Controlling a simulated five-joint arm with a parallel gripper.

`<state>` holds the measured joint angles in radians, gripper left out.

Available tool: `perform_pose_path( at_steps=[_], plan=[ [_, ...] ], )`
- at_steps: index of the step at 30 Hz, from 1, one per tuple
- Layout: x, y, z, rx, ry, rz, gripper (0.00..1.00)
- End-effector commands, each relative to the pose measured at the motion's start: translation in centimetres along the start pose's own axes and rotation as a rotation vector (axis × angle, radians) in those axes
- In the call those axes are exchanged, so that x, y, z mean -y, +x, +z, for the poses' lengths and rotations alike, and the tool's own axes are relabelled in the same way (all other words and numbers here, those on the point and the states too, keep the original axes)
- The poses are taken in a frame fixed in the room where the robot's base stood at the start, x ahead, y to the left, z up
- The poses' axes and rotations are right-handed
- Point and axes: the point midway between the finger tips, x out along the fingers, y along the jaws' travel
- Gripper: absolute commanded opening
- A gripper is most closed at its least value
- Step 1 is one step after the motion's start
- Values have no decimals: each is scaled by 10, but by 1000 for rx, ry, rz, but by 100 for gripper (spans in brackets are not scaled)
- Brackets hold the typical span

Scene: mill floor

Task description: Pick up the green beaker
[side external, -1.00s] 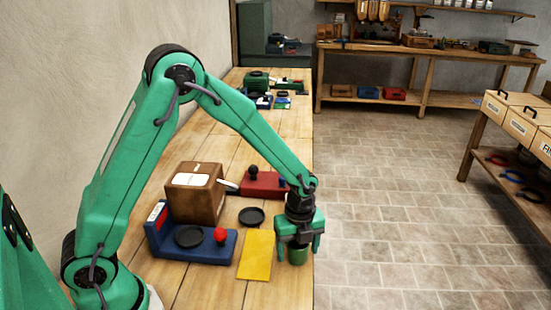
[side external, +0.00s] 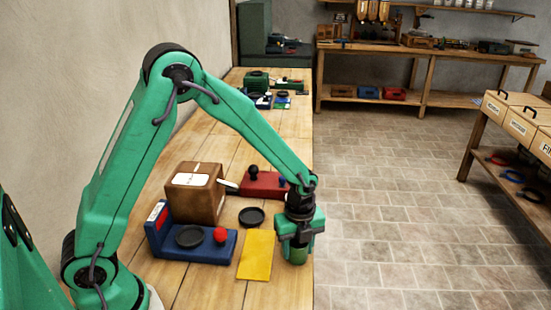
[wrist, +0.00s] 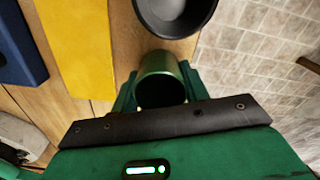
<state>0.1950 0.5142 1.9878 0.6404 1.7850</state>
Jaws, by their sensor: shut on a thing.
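The green beaker (side external: 297,255) stands upright near the right edge of the wooden bench, partly hidden by my gripper. My gripper (side external: 297,250) points down over it, with its fingers shut on the beaker's sides. In the wrist view the beaker (wrist: 161,82) shows its open rim and dark inside, between the two green fingers (wrist: 160,95). I cannot tell whether its base touches the bench.
A yellow card (side external: 256,255) lies left of the beaker. A black dish (side external: 252,217) sits behind it. A blue device with a red knob (side external: 220,236), a brown box (side external: 194,193) and a red device (side external: 262,184) stand farther left and back. The bench edge (side external: 313,275) is close on the right.

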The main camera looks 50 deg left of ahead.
Motion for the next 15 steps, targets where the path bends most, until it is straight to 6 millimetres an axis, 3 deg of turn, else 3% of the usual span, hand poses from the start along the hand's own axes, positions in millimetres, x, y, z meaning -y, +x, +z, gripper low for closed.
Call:
perform_pose_path(
  at_steps=[10,15],
  plan=[
    [1,-39,0,1,0,-6,19],
    [-9,-55,-29,1,6,-4,19]
  ],
)
